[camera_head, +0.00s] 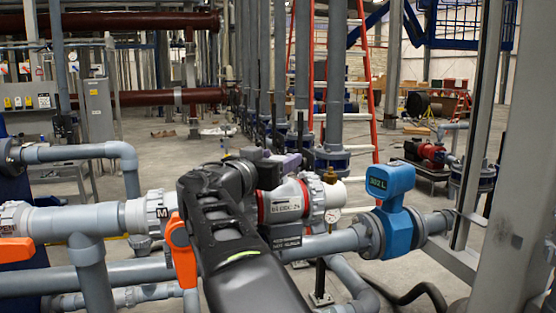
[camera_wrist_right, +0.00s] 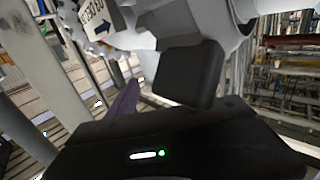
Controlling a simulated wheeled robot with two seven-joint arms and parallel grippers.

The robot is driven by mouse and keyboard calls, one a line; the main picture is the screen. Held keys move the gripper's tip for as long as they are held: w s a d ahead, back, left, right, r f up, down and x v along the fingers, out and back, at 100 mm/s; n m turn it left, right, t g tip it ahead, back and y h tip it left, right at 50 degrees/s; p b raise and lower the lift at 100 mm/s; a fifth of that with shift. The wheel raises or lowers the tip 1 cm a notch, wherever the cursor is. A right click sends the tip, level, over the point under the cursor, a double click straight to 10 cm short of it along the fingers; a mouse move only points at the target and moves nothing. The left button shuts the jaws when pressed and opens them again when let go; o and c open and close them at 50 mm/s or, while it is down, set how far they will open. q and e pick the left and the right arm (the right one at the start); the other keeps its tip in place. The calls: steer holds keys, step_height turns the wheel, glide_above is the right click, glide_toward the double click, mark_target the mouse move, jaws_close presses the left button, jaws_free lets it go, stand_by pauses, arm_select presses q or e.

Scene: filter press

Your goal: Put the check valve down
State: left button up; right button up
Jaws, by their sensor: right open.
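The check valve (camera_head: 284,203) appears to be the grey-white body with red rings and a small label, in line with the grey pipe run in the head view. Its near-left end is hidden behind my right arm. In the right wrist view, a grey-white body with an arrow label (camera_wrist_right: 92,17), likely the same valve, fills the top, just beyond the fingers. My right gripper (camera_head: 272,163) is open at the valve's upper left; its dark finger pad (camera_wrist_right: 190,72) shows close to that body. I cannot tell whether they touch. My left gripper is not in view.
A white union (camera_head: 157,212) and orange handles (camera_head: 181,250) lie left. A grey steel post (camera_head: 510,190) rises at the right.

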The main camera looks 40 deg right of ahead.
steer(key=b+v, duration=0.3)
steer(key=v, duration=0.8)
steer(key=shift+s+a, duration=0.15)
steer(key=shift+a, duration=0.2)
